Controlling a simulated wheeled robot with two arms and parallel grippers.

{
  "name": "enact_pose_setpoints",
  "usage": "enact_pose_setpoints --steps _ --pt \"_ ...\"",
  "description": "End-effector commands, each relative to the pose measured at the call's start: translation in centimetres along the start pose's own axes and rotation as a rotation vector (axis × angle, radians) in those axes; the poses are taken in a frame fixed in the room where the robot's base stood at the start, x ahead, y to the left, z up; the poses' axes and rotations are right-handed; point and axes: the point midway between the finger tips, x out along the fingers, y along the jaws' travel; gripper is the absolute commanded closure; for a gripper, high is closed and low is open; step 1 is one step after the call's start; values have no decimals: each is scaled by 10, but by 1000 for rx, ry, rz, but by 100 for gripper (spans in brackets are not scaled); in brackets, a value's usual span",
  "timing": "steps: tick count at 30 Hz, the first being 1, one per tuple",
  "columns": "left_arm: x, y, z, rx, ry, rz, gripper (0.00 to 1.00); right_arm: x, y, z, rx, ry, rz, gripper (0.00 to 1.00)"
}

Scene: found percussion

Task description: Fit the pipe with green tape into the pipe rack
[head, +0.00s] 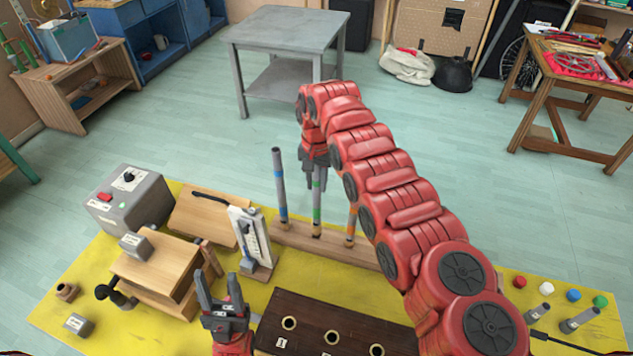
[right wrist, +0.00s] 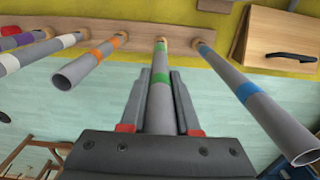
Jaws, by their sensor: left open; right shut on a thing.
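The grey pipe with green tape (head: 316,211) stands about upright between the blue-taped pipe (head: 279,185) and the orange-taped pipe (head: 351,226). My right gripper (head: 315,181) is shut on its upper part from above. My left gripper (head: 221,297) is open and empty, left of the dark board with holes (head: 300,340).
Further taped pipes, including one with purple tape (right wrist: 25,38), stand along the rack in the right wrist view. A wooden box (head: 155,278), a grey meter box (head: 130,203) and a white gauge (head: 250,238) crowd the yellow mat's left. My right arm hides part of the rack.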

Motion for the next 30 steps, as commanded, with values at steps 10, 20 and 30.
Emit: enact_pose_setpoints --steps 10,20,30 --pt "-1 0 0 0 0 0 50 0 0 0 0 0 0 100" --pt "-6 0 1 0 0 0 50 0 0 0 0 1 0 100" --pt "-6 0 1 0 0 0 50 0 0 0 0 0 0 100"
